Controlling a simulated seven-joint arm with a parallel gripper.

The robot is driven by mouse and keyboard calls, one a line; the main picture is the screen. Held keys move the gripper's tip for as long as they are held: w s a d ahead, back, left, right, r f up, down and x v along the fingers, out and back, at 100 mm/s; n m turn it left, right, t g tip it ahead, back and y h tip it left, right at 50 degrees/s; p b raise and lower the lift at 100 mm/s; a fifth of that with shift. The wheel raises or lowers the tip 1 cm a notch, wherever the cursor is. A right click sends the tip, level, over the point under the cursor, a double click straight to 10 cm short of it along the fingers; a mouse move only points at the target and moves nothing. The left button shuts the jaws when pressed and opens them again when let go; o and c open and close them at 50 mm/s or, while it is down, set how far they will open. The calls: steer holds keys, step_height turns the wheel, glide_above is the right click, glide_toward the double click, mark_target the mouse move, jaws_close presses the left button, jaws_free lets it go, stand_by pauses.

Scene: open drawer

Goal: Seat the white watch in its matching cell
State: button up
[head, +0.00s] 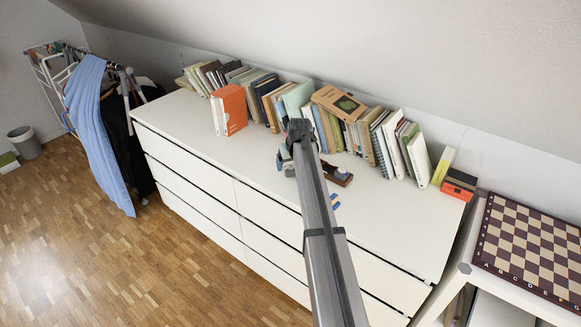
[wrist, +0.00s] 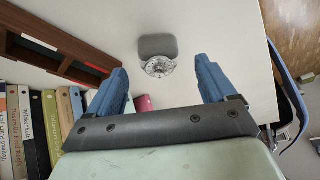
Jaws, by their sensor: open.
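My gripper (wrist: 160,65) is open, its two blue fingers spread wide with nothing held between them. Beyond the fingertips, a small round clear-and-silver thing (wrist: 158,67) lies on the white top against a dark grey patch; I cannot tell whether it is the white watch. A brown compartmented tray (wrist: 62,58) is at the upper left of the wrist view, with white and red strips showing at its cells. The brown tray also shows in the head view (head: 338,175), partly behind my arm. The matching cell cannot be made out.
A row of books (head: 345,118) stands along the back of the white dresser (head: 215,140). An orange box (head: 229,109) is at the left, and small blue pieces (head: 335,203) lie before the tray. A chessboard (head: 532,245) is at the far right. The dresser's front is clear.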

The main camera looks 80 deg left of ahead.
steer(key=v, duration=0.9)
steer(key=shift+c, duration=0.4)
steer(key=shift+w, duration=0.1)
steer(key=w+a+r+m+h, duration=0.1)
steer(key=a+r+m+h, duration=0.1)
steer(key=a+r+m, duration=0.45)
steer(key=f+m, duration=0.5)
steer(key=s+d+f+m+h, duration=0.1)
steer(key=f+m, duration=0.4)
steer(key=d+f+m+h, duration=0.1)
steer(key=f+m, duration=0.5)
steer(key=shift+s+g, duration=0.3)
steer(key=shift+s, duration=0.1)
stand_by(0.5)
